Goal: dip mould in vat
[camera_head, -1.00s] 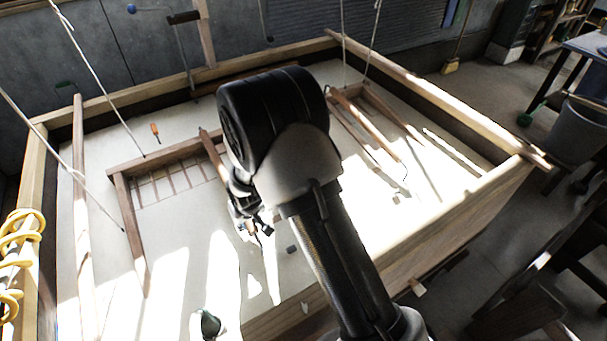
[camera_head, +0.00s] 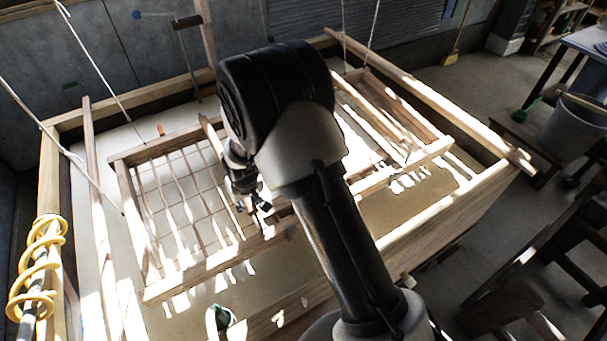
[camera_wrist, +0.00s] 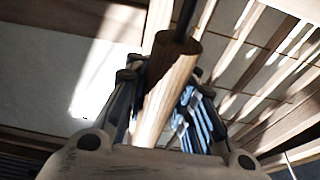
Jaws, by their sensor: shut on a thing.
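The mould is a wooden frame with thin slats (camera_head: 215,262), hung on cords inside the wooden vat (camera_head: 440,225). In the head view its left part, front bar and right part show, with my arm across the middle. The frame appears above the pale liquid (camera_head: 270,285), with bright patches along its front bar. My gripper (camera_head: 252,200) is over the middle of the mould, partly hidden by my arm. In the wrist view my gripper (camera_wrist: 160,88) is shut around a round wooden handle (camera_wrist: 168,75), with a finger on each side.
White cords (camera_head: 90,60) run up from the mould at left and back. A yellow coil (camera_head: 38,265) sits on the vat's left side. A grey bucket (camera_head: 575,125) and dark stools stand on the floor at right.

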